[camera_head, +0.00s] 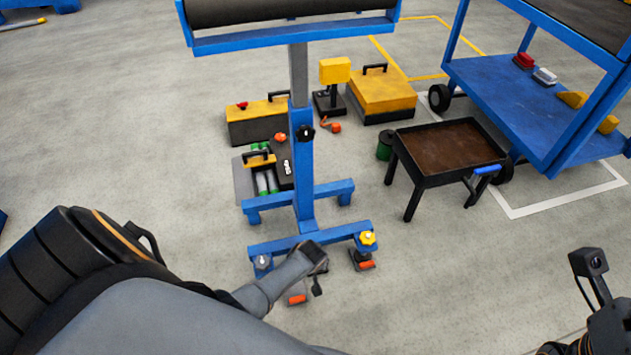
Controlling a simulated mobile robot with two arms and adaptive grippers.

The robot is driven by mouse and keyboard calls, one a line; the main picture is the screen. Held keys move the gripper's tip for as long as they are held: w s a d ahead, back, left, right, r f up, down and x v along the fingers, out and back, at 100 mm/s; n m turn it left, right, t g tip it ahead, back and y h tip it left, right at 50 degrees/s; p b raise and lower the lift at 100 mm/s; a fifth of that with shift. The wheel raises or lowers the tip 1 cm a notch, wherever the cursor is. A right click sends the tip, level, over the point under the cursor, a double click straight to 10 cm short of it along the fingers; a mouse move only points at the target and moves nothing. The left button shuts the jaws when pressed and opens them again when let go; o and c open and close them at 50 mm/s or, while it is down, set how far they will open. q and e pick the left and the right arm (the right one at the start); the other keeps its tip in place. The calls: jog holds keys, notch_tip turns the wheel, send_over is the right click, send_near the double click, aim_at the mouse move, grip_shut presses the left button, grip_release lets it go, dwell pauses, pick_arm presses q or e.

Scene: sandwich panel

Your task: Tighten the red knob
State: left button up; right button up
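A small round red-orange knob-like piece (280,137) shows just left of the blue post of a roller stand (303,170); I cannot tell whether it is fixed to the post or lies behind it. A black star knob (305,133) sits on the post's front. A yellow knob (368,238) and a pale knob (262,261) sit on the front foot. My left gripper (308,287) is low in front of that foot, well below the red-orange piece; its fingers are small and partly hidden. My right gripper (606,335) is at the lower right, mostly cut off.
Toolboxes, one with a small red item (242,105), stand behind the stand. A black tray table (450,145) and a blue cart (520,100) are at the right. Floor between the stand and my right arm is clear.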

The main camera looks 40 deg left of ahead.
dwell(0.4)
pick_arm(q)
jog(key=o, duration=1.2)
jog(key=shift+c, duration=0.2)
jog(key=v, duration=1.2)
